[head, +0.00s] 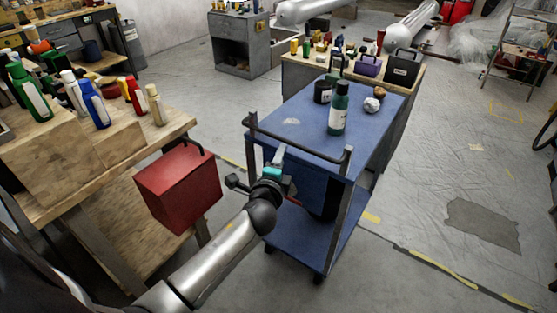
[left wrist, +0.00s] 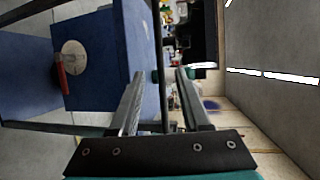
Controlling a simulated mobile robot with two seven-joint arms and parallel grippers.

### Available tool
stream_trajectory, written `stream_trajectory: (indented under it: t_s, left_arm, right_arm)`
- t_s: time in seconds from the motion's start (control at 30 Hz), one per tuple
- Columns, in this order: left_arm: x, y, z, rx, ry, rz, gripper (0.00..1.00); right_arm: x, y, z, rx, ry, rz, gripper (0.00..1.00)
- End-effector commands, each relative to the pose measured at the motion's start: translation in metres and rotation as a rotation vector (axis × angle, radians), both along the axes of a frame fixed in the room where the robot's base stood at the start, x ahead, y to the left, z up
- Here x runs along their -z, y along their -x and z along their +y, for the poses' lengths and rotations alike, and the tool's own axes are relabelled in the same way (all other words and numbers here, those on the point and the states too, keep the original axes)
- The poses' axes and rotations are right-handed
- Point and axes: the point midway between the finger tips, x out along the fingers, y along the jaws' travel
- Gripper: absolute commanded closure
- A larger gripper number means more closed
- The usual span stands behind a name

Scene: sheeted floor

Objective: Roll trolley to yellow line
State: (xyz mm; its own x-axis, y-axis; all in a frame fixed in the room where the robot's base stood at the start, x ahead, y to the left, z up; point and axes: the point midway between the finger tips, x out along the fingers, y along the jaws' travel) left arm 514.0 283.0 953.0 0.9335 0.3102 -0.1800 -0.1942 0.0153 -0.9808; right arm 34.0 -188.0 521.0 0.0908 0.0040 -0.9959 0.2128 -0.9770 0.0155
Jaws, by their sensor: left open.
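The blue trolley (head: 305,112) stands upright on the floor, with a dark handle bar (head: 300,140) along its near edge and a lower blue shelf (head: 300,240). A green bottle (head: 338,110), a dark pot, a crumpled silvery ball and a brown item stand on its top. The worn yellow line (head: 440,268) crosses the floor and disappears behind the trolley. My left gripper (head: 281,155) is open at the handle. In the left wrist view a dark bar (left wrist: 158,40) shows between the open fingers (left wrist: 160,75); I cannot tell whether they touch it. My right gripper is not in view.
A wooden bench (head: 120,150) with bottles stands at left, close to a red box (head: 180,187) beside my left arm. Another bench (head: 300,72) with items stands just behind the trolley. Open floor lies to the right, with a dark patch (head: 483,224).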

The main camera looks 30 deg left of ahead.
Motion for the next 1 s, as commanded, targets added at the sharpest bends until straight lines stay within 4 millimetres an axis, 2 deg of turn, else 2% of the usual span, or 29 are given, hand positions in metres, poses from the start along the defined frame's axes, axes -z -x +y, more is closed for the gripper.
stream_trajectory:
  t_s: [0.1, 0.27, 0.83, 0.93, 1.0]
  left_arm:
    - [-0.002, 0.012, -0.004, 0.001, 0.001, 0.001, 0.53]
    - [-0.004, 0.020, -0.006, 0.000, 0.001, 0.000, 0.53]
    - [-0.002, 0.021, -0.007, 0.000, 0.003, 0.003, 0.53]
    - [0.018, 0.025, -0.008, 0.000, 0.038, 0.036, 0.53]
    - [0.047, 0.032, -0.011, -0.003, 0.093, 0.087, 0.53]
  right_arm:
    - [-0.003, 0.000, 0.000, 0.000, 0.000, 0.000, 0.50]
    - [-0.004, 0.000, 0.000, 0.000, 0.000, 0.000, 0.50]
    - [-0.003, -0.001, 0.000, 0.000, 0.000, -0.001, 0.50]
    - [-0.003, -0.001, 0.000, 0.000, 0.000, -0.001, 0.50]
    - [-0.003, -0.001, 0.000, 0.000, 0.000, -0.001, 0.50]
